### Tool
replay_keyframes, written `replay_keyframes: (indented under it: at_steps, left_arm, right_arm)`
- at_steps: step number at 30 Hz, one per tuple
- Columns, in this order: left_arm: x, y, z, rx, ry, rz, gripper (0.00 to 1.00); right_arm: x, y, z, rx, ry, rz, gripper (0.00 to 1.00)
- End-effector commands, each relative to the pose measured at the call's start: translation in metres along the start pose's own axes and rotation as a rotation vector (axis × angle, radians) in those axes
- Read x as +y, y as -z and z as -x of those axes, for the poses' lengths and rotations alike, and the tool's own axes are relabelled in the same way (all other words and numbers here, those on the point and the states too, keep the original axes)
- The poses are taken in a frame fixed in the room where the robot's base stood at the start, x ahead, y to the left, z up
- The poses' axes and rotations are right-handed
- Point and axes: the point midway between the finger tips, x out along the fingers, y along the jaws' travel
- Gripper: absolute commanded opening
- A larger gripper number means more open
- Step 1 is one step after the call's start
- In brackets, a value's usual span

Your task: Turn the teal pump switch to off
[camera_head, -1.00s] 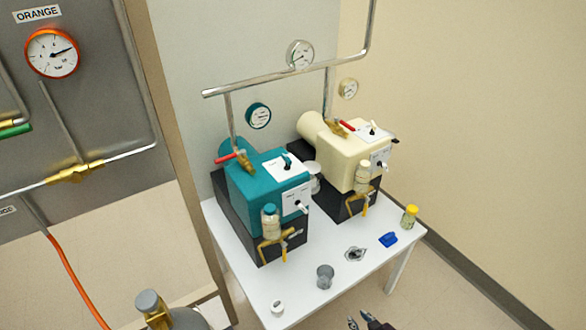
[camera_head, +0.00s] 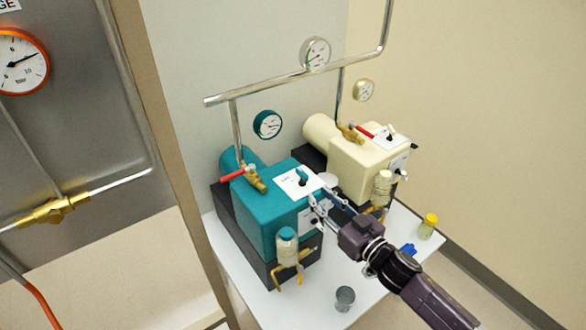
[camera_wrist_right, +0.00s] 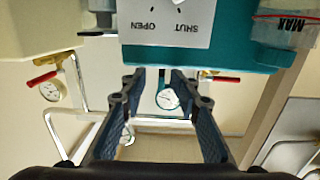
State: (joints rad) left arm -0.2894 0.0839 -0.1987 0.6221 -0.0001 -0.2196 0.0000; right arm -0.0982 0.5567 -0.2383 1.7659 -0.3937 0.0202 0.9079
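The teal pump (camera_head: 262,222) stands on a dark base on the white table. On its top is a white plate (camera_head: 291,186) with a small dark switch (camera_head: 303,181); which way the switch points is too small to tell. My right gripper (camera_head: 324,204) is open and empty beside the pump's front top edge, close to the switch plate. In the right wrist view, my gripper's fingers (camera_wrist_right: 158,80) are spread apart below the teal body (camera_wrist_right: 215,54) and a white plate (camera_wrist_right: 165,30) reading OPEN and SHUT. The switch is not clear there. My left gripper is not in view.
A cream pump (camera_head: 362,172) stands right of the teal one. Pipes (camera_head: 290,83) and gauges are on the wall behind. A red-handled valve (camera_head: 234,175) sits behind the teal switch. A grey cup (camera_head: 345,297) and a yellow-capped jar (camera_head: 428,226) are on the table.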

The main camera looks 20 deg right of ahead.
Motion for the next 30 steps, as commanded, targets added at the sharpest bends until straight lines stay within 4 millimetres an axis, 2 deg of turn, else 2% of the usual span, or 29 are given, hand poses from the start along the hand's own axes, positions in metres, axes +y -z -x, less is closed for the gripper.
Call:
replay_keyframes:
  at_steps: [1, 3, 11, 19, 24, 30]
  left_arm:
    - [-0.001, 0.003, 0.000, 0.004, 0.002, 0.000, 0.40]
    - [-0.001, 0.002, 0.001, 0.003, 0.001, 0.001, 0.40]
    - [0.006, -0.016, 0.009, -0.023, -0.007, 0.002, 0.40]
    - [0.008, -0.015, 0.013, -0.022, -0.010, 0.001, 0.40]
    - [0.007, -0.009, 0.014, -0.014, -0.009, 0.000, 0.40]
    - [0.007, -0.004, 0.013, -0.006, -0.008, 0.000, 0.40]
  right_arm:
    - [-0.001, 0.023, -0.005, 0.042, 0.011, 0.005, 0.26]
    - [-0.002, 0.026, -0.007, 0.047, 0.014, 0.005, 0.26]
    - [-0.002, 0.027, -0.038, 0.044, 0.012, 0.005, 0.26]
    - [-0.003, 0.026, -0.073, 0.041, 0.012, 0.004, 0.26]
    - [-0.003, 0.025, -0.082, 0.040, 0.012, 0.005, 0.26]
    - [-0.003, 0.024, -0.082, 0.039, 0.012, 0.005, 0.26]
